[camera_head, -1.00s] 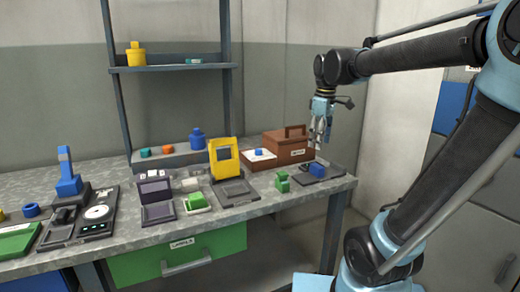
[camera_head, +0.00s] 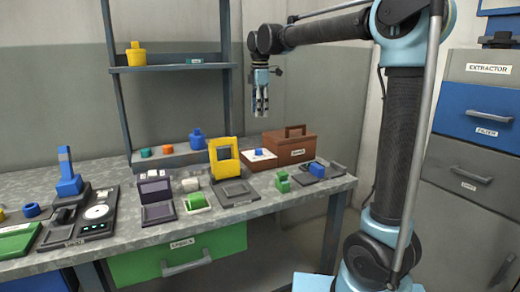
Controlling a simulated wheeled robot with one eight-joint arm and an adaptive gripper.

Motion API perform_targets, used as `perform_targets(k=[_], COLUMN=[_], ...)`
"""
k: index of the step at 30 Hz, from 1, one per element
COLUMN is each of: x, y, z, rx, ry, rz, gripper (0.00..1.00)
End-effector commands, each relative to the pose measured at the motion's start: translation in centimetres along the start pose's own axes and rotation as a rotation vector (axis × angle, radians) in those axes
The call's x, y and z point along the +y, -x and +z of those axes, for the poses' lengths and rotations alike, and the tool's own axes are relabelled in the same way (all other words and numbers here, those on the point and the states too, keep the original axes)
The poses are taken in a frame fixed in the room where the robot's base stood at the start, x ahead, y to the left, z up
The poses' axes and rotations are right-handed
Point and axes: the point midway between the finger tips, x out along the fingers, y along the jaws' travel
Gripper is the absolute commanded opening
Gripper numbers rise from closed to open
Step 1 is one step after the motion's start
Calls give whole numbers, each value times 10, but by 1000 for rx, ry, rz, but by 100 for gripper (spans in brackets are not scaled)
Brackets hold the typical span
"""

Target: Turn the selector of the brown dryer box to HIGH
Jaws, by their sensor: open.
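The brown dryer box (camera_head: 296,152) stands at the back right of the bench, with a handle on top and a small label on its front. A white panel (camera_head: 249,160) with a small blue knob (camera_head: 259,154) sits at its left side; the knob looks like the selector, but its setting is too small to read. My gripper (camera_head: 261,115) is open and empty, pointing down. In the picture it hangs above the knob and panel, clear of them.
A yellow device (camera_head: 223,158) stands left of the panel. A green block (camera_head: 282,182) and a blue block (camera_head: 317,170) are in front of the brown box. A shelf (camera_head: 180,67) rises behind the bench. Labelled drawers (camera_head: 480,115) stand at the right.

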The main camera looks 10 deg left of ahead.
Motion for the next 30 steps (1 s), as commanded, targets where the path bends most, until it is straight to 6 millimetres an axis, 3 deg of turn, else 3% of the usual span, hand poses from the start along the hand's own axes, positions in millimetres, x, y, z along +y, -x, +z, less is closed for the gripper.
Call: perform_targets(k=[24,30], x=[0,-1], y=[-136,-158], z=[1,1], rx=[0,0], ry=[-4,-4], rz=[0,0], gripper=[47,47])
